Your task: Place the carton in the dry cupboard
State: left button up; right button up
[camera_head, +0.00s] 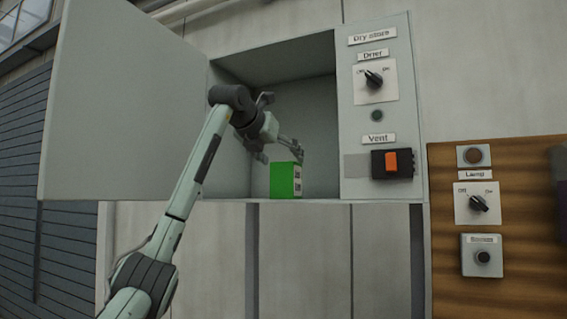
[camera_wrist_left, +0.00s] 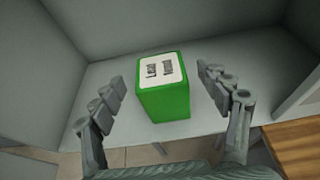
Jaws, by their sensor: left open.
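The green carton (camera_head: 283,181) stands upright on the floor of the dry cupboard (camera_head: 230,181), near its front edge. In the left wrist view the carton (camera_wrist_left: 164,100) has a white label with dark print on its top. My left gripper (camera_head: 278,150) reaches into the cupboard, close to the carton. In the left wrist view its two fingers (camera_wrist_left: 162,100) are spread on either side of the carton, with gaps between them and its sides. The cupboard door (camera_head: 120,105) stands wide open to the left. My right gripper is not in view.
Right of the opening is a panel with a drier knob (camera_head: 374,79), a small round indicator (camera_head: 376,115) and an orange vent switch (camera_head: 391,162). A wooden board (camera_head: 520,220) farther right carries a lamp knob (camera_head: 478,203) and a button box (camera_head: 482,256). The cupboard's right interior is free.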

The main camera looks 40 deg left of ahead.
pick_arm(q)
jog(key=v, duration=1)
jog(key=shift+b, duration=0.3)
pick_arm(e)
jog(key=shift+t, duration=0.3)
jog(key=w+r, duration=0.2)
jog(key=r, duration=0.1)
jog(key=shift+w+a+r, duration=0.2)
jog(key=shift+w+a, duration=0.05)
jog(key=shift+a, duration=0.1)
pick_arm(q)
jog(key=shift+r, duration=0.1)
jog(key=shift+c, duration=0.6)
